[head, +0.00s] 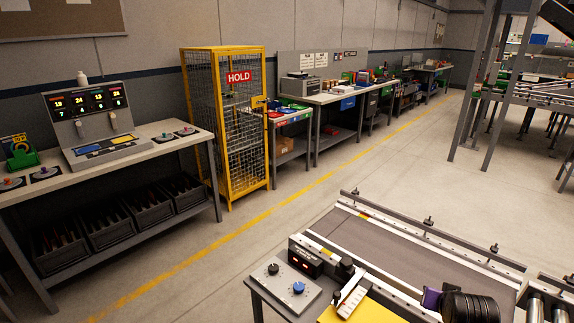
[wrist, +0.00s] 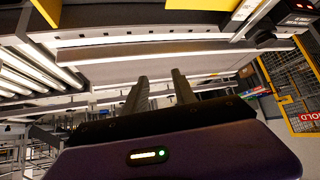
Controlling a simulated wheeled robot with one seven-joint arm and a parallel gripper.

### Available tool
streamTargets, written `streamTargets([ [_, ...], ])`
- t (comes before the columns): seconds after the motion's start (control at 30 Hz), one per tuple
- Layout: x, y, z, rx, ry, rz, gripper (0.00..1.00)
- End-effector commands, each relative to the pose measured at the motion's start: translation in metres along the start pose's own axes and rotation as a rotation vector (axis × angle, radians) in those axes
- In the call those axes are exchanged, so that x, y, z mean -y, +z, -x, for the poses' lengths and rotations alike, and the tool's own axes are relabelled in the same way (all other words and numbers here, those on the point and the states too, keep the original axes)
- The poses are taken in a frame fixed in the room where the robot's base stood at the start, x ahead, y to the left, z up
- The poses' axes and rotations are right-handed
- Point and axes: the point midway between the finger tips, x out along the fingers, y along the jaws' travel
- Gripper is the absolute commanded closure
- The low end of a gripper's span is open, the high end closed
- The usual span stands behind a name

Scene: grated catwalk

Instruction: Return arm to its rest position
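My gripper (wrist: 160,90) shows in the wrist view with its two dark fingers apart and nothing between them. Its purple body with a small lit indicator fills the bottom of that view. In the head view, a purple and black ribbed part of my arm shows at the bottom right, in front of the conveyor (head: 405,243). The fingers cannot be made out in the head view. In the wrist view, the conveyor's belt and rail (wrist: 150,52) lie beyond the fingertips, with no contact visible.
A control box with knobs (head: 292,287) sits at the conveyor's near left end. A yellow cage (head: 225,130) with a HOLD sign stands at the back. A workbench (head: 130,157) with a display console is at left. Open floor lies between conveyor and benches.

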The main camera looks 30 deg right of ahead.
Motion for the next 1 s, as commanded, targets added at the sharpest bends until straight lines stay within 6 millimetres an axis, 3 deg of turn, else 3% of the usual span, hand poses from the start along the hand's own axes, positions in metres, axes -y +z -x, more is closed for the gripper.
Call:
streamTargets([
  [0.1, 0.015, -0.019, 0.024, -0.234, -0.059, 0.17, 0.67],
  [0.17, 0.027, -0.022, 0.04, -0.333, -0.101, 0.245, 0.67],
  [0.37, 0.071, 0.005, 0.104, -0.578, -0.276, 0.437, 0.67],
  [0.5, 0.093, 0.045, 0.155, -0.682, -0.415, 0.519, 0.67],
  [0.7, 0.107, 0.111, 0.233, -0.756, -0.608, 0.558, 0.67],
  [1.0, 0.091, 0.199, 0.334, -0.684, -0.8, 0.498, 0.67],
])
